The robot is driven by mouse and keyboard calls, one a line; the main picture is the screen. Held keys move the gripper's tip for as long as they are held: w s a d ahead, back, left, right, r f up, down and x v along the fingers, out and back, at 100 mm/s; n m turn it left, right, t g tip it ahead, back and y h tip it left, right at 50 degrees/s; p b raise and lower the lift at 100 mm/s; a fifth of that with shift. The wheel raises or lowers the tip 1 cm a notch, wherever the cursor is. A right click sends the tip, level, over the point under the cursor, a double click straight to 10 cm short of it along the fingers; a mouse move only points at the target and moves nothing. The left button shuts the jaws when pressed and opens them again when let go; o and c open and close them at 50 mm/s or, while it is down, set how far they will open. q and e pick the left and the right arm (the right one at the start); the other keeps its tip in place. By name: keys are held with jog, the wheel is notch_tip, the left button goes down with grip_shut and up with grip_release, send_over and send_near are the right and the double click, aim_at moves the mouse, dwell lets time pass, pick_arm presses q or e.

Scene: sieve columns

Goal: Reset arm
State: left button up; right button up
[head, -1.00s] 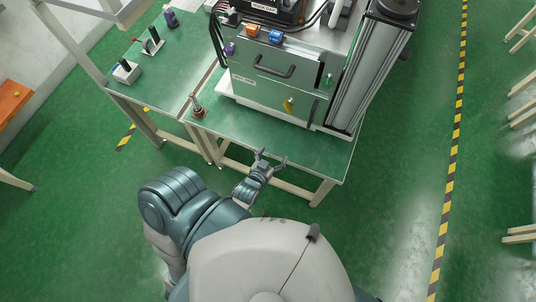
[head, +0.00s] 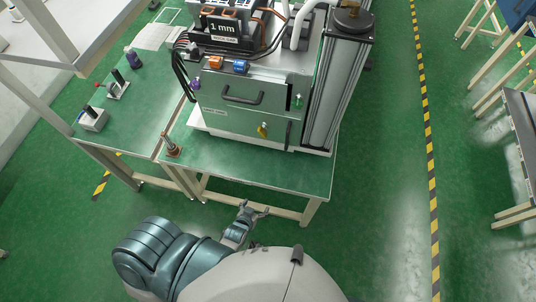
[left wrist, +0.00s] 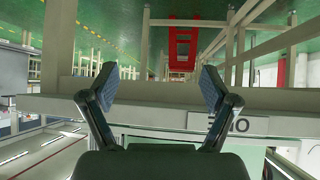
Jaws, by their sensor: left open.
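My left gripper (head: 254,210) is low in the head view, in front of the near edge of the green-topped table (head: 250,174). Its fingers are spread and nothing is between them. In the left wrist view the two open fingers (left wrist: 168,88) show with empty space between them, and a pale beam or table edge (left wrist: 150,108) lies beyond them. My right gripper is not in view.
A grey machine with a drawer handle (head: 243,97) and a "1 mm" label (head: 221,27) stands on the table. A small brown-based post (head: 173,149) stands at the table's left corner. A side table (head: 126,120) holds small items.

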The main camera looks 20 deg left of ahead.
pick_arm(q)
jog(key=shift+d, duration=0.1)
jog(key=s+d+f+m+g, duration=0.1)
jog(key=s+f+g, duration=0.1)
jog(key=s+f, duration=0.55)
jog(key=s+f+m+g, duration=0.15)
jog(key=s+f, duration=0.25)
jog(key=f, duration=0.7)
jog(key=s+a+f+g, duration=0.2)
jog(key=s+a+f, duration=0.1)
jog(key=s, duration=0.6)
jog(key=s+a+f+g, duration=0.3)
jog(key=s+f, duration=0.3)
jog(key=s, duration=0.2)
jog(key=shift+s+a+f, duration=0.25)
jog(key=shift+s+a, duration=0.1)
jog(key=shift+a, duration=0.05)
